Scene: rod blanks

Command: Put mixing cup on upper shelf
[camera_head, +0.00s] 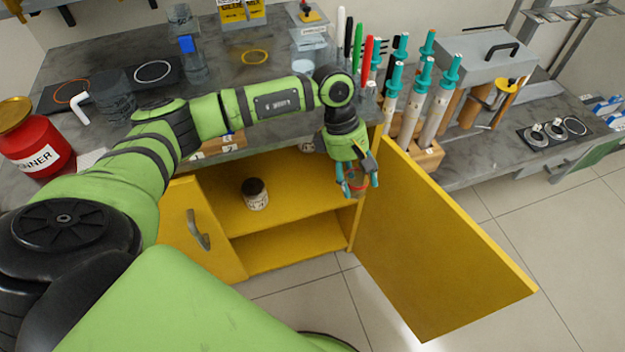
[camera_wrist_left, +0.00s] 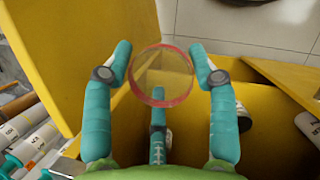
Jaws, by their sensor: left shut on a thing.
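The mixing cup is a clear cup with a red rim; it shows in the left wrist view (camera_wrist_left: 163,74) and small in the head view (camera_head: 357,182). My left gripper (camera_head: 357,187) is shut on it, with teal fingers on both sides of the cup in the left wrist view (camera_wrist_left: 160,78). The cup is at the right side of the yellow cabinet's opening, by the inner side of the open right door. The upper shelf (camera_head: 300,200) is yellow and holds a white jar with a dark lid (camera_head: 256,194). My right gripper is not in view.
The right cabinet door (camera_head: 440,245) stands wide open, and the left door (camera_head: 203,228) is open too. A lower shelf (camera_head: 290,255) lies below. The upper shelf is clear right of the jar. Teal-topped tubes (camera_head: 440,95) stand on the counter above.

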